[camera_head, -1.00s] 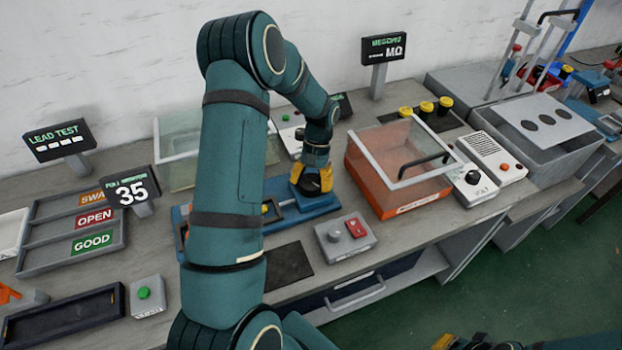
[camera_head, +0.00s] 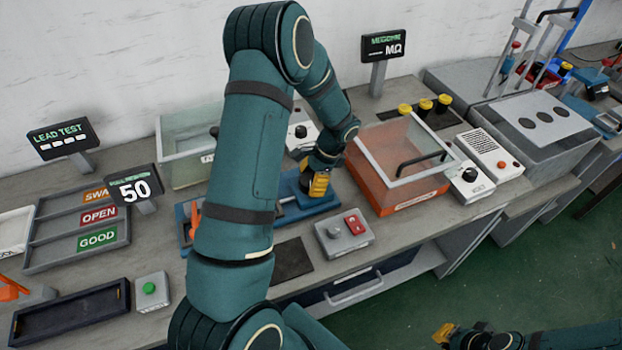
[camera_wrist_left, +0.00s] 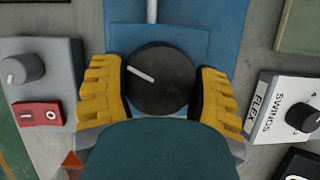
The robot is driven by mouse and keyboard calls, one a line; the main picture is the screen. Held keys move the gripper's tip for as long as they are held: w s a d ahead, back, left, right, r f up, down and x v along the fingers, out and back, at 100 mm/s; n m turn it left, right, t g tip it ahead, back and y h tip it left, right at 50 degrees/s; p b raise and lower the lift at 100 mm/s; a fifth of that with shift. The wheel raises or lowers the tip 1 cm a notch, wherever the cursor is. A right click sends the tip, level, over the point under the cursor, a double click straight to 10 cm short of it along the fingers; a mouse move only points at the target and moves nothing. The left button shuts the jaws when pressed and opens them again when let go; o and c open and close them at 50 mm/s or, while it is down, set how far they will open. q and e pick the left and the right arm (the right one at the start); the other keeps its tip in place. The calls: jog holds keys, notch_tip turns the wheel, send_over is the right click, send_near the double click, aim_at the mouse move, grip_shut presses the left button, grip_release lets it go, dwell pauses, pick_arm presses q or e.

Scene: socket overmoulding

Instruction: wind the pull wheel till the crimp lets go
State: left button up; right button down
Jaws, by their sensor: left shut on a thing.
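The pull wheel (camera_wrist_left: 166,86) is a black round knob with a white pointer line, on a blue pull fixture (camera_wrist_left: 195,45). In the left wrist view the pointer aims up and left. My left gripper (camera_wrist_left: 162,92) has its yellow fingers on both sides of the wheel and is shut on it. In the head view my left gripper (camera_head: 317,184) is over the right end of the blue fixture (camera_head: 322,208). The pull display (camera_head: 134,189) reads 50. My arm hides much of the fixture; I cannot see the crimp. My right gripper (camera_head: 446,333) is at the bottom edge, partly visible.
A grey box with a red rocker switch (camera_head: 354,224) stands in front of the fixture. A clear-lidded orange bin (camera_head: 410,201) is close on the right. A sorting tray (camera_head: 68,258) and a green-button box (camera_head: 150,290) are on the left.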

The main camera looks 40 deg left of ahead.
pick_arm(q)
jog(key=shift+m+y, duration=0.4)
jog(key=shift+m, duration=0.7)
jog(key=shift+t, duration=0.3)
jog(key=o, duration=1.3)
jog(key=shift+c, duration=0.2)
jog(key=v, duration=1.2)
